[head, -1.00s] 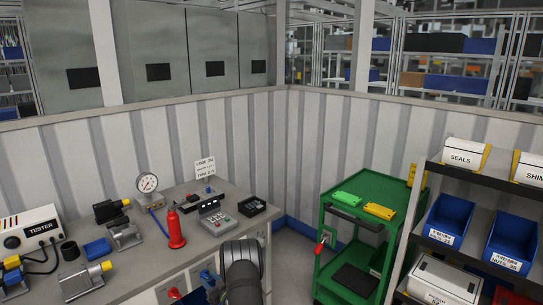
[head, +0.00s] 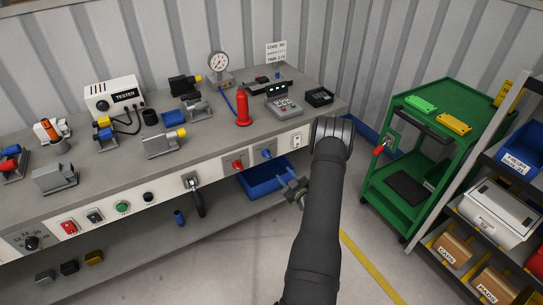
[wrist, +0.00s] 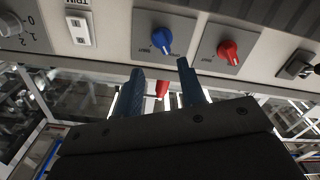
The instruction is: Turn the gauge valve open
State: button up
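A round white pressure gauge (head: 218,64) stands at the back of the bench with a blue hose. On the bench's front panel are a red knob (head: 237,164) and a blue knob (head: 266,153). In the wrist view, which is upside down, the blue knob (wrist: 158,41) and red knob (wrist: 228,49) sit on grey plates. My gripper (head: 297,188) is in front of the panel, right of the blue knob. In the wrist view its fingers (wrist: 160,72) are apart and empty, touching neither knob.
A blue bin (head: 262,178) is under the panel, close to my gripper. A white switch (head: 297,140) is right of the blue knob and a black lever (head: 196,196) left of the red one. A green cart (head: 385,180) stands to the right. Floor between is clear.

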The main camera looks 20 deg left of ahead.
aim_at(269, 158)
jog(key=s+d+n, duration=0.3)
jog(key=s, duration=0.2)
jog(key=x, duration=1.1)
jog(key=r+x, duration=0.1)
jog(key=x, duration=0.5)
jog(key=shift+w+d, duration=0.1)
jog(key=shift+w, duration=0.25)
